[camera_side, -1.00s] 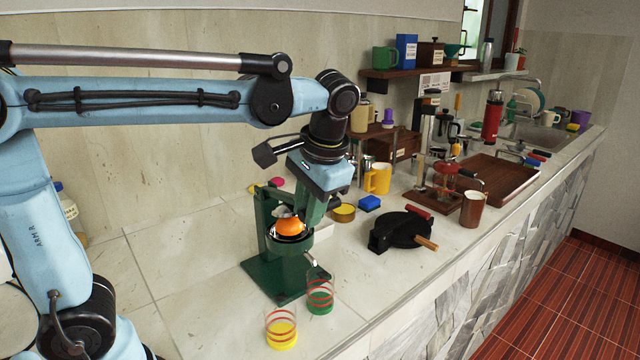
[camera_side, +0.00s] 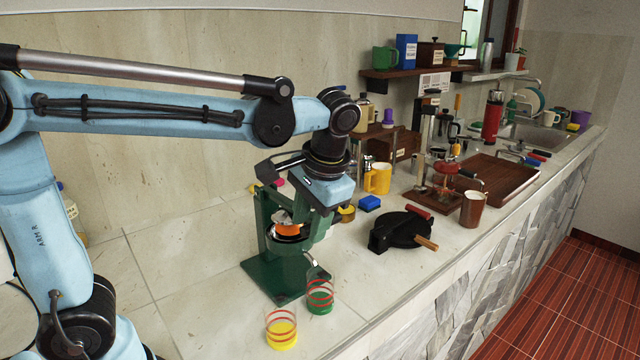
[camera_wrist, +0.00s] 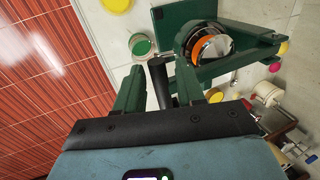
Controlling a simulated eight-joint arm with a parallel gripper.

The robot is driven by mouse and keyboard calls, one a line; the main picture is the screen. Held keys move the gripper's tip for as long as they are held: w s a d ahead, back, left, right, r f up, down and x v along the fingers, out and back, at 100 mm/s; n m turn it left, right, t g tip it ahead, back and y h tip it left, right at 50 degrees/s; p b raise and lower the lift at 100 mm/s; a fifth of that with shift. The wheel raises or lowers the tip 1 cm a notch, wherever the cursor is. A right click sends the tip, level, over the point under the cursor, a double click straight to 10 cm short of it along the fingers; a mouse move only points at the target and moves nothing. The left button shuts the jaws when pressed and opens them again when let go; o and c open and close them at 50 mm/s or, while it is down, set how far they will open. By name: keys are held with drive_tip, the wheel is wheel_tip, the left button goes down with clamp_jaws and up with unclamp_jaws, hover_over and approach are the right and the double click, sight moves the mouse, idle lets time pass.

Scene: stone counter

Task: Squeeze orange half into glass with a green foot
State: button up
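The orange half (camera_side: 287,230) sits in the cup of the green press (camera_side: 268,270), with the metal pressing cup (camera_side: 286,217) down on it. In the wrist view the orange rim (camera_wrist: 207,40) shows around the metal. My gripper (camera_wrist: 172,82) has its two fingers apart, one on each side of the press lever's black handle (camera_wrist: 159,78), with gaps visible. The side view shows my gripper (camera_side: 322,222) low at the press's right side, partly hiding the lever. The glass with a green foot (camera_side: 320,297) stands upright at the press base's front right corner; its foot also shows in the wrist view (camera_wrist: 142,45).
A glass with a yellow foot (camera_side: 282,330) stands in front, left of the green-footed one. The counter's front edge is near the glasses.

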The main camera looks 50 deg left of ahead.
drive_tip(key=shift+r, duration=0.1)
drive_tip(key=shift+v, duration=2.4)
drive_tip(key=shift+s, duration=0.1)
drive_tip(key=s+d+f+t+h, duration=0.2)
drive_tip(key=s+d+f+h, duration=0.25)
drive_tip(key=s+f, duration=0.3)
drive_tip(key=a+t, duration=0.1)
drive_tip(key=a, duration=0.1)
drive_tip(key=w+a+f+t, duration=0.1)
drive_tip(key=a+t, duration=0.1)
drive_tip(key=w+a+f+t+y, duration=0.1)
drive_tip(key=a, duration=0.1)
drive_tip(key=shift+w+f+t, duration=0.15)
drive_tip(key=shift+w+t, duration=0.1)
drive_tip(key=shift+t, duration=0.15)
drive_tip(key=shift+w+a, duration=0.2)
